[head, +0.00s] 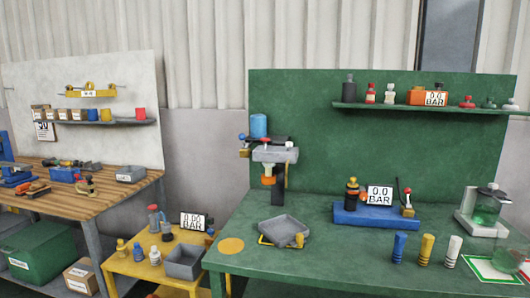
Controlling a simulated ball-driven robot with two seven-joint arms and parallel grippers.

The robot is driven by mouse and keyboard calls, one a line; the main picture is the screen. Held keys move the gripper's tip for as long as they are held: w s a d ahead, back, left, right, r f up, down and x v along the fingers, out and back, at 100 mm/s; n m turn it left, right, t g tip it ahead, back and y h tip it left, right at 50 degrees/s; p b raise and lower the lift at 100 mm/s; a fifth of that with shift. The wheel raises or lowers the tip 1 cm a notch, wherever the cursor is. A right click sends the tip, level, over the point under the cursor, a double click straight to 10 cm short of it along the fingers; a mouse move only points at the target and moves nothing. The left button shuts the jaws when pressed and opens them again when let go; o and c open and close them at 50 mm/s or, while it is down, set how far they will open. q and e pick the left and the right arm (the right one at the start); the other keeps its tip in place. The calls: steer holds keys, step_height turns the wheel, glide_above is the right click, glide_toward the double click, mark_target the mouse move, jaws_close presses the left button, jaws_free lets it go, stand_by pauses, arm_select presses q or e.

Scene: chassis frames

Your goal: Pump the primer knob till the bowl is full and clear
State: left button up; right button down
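A grey bracket assembly (275,154) is mounted at the left end of the green bench. A blue cylinder (259,126) stands on top of it, and a small red knob (242,137) sits at its left. Neither of my grippers shows in the head view.
The green bench (330,260) holds a grey tray (284,230), a blue gauge stand (375,216) reading 0.0 BAR, several coloured bottles, and a glass jar (487,207) with green liquid. A yellow table (135,268) and a wooden bench (60,200) stand left.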

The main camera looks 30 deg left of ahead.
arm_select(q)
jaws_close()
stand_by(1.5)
